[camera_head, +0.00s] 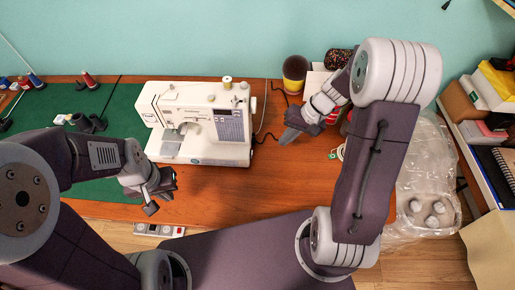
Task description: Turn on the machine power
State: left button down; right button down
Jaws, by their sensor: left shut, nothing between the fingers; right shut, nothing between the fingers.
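A white sewing machine (200,120) stands on the wooden table, partly over a green mat. A handwheel (253,105) shows on its right side. A black cord (266,137) leads from its lower right side; I cannot make out a power switch. My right gripper (287,137) is shut and empty, to the right of the machine and apart from it, pointing left. My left gripper (152,210) is shut and empty near the table's front edge, in front of the machine's left part.
A dark cup with a yellow band (295,70) stands behind my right gripper. A plastic-wrapped pack (428,190) lies at right beside shelves. Bare table (240,195) lies in front of the machine.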

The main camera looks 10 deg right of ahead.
aim_at(251, 154)
jog(key=b+x, duration=0.1)
jog(key=x, duration=0.4)
jog(key=b+x, duration=0.1)
jog(key=x, duration=0.4)
jog(key=shift+w+d+f, duration=0.1)
jog(key=shift+w+d, duration=0.05)
jog(key=shift+d, duration=0.05)
jog(key=a, duration=0.1)
jog(key=w+a+p, duration=0.1)
jog(key=a, duration=0.1)
jog(key=shift+a, duration=0.1)
jog(key=shift+w+a+r, duration=0.1)
jog(key=shift+a+r, duration=0.15)
jog(key=shift+a, duration=0.15)
